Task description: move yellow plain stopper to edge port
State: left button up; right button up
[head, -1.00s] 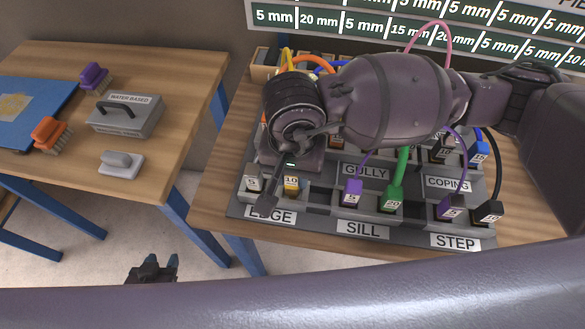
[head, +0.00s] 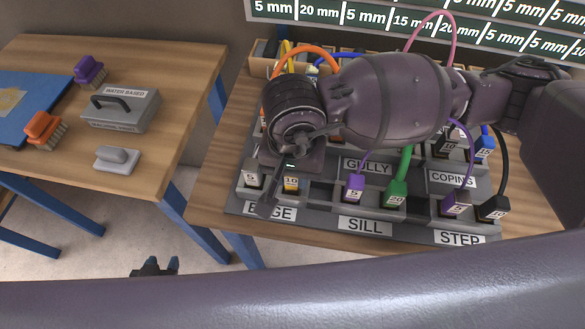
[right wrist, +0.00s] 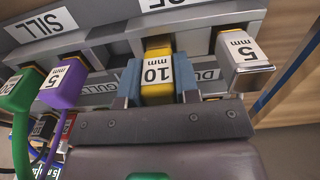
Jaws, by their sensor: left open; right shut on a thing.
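The yellow stopper (head: 290,184), marked 10 mm, stands at the grey block behind the partly covered EDGE label (head: 285,214). It also shows in the right wrist view (right wrist: 157,72), its far end at an opening in the block; how deep it sits I cannot tell. My right gripper (right wrist: 157,86) is shut on it, one blue finger on each side. A grey stopper (head: 252,173), marked 5 mm, stands just left of it in the head view and also shows in the right wrist view (right wrist: 243,58). My left gripper (head: 155,267) is open and empty, low above the floor.
Purple (head: 354,187) and green (head: 394,194) corded plugs stand at SILL. More plugs stand at STEP and COPING. My right arm hides much of the board's back. A side table (head: 120,55) holds brushes, a grey box and a grey float.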

pick_arm(q)
jog(key=shift+s+f, duration=0.1)
jog(key=shift+f, duration=0.3)
pick_arm(e)
jog(key=shift+f, duration=0.45)
jog(key=o, duration=1)
pick_arm(q)
jog(key=shift+s+f, duration=0.1)
jog(key=shift+s, duration=0.15)
